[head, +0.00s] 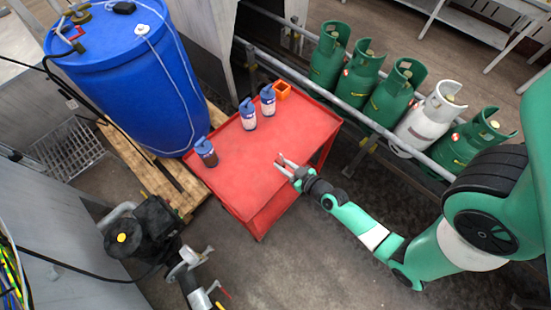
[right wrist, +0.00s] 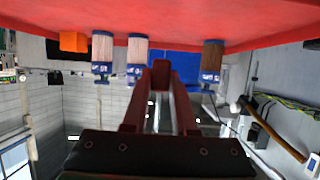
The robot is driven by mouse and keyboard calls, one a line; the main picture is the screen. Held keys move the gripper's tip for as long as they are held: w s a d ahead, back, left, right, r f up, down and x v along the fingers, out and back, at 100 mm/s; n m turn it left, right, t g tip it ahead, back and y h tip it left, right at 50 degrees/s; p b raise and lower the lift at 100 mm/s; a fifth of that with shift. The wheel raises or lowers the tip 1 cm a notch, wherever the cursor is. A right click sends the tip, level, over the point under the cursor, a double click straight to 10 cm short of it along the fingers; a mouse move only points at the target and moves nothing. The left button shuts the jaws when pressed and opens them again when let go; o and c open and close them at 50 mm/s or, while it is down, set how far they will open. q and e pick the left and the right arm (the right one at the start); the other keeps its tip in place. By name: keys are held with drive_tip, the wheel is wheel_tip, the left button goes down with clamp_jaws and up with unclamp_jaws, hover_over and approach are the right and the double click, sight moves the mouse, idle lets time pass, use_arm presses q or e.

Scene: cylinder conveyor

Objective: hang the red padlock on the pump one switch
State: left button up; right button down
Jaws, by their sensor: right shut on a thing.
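My right gripper (head: 287,163) is low over the right part of the red table, its arm coming in from the right. In the right wrist view its fingers (right wrist: 160,85) close on a small dark red thing (right wrist: 160,73) at their tips. It fits the red padlock, but its shape is too dark and small to make out fully. I cannot make out a switch marked pump one in either view. My left gripper is not in view.
The red table (head: 250,165) holds several blue-capped bottles (head: 249,115) and an orange box (head: 282,90). A blue drum (head: 125,85) stands left on a pallet. Gas cylinders (head: 390,92) line up behind a rail. A black fitting with a yellow top (head: 122,238) is lower left.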

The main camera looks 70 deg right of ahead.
drive_tip(key=b+v, duration=0.4)
drive_tip(key=v, duration=0.7)
drive_tip(key=shift+w+r, duration=0.25)
drive_tip(key=shift+r, duration=0.05)
idle(0.6)
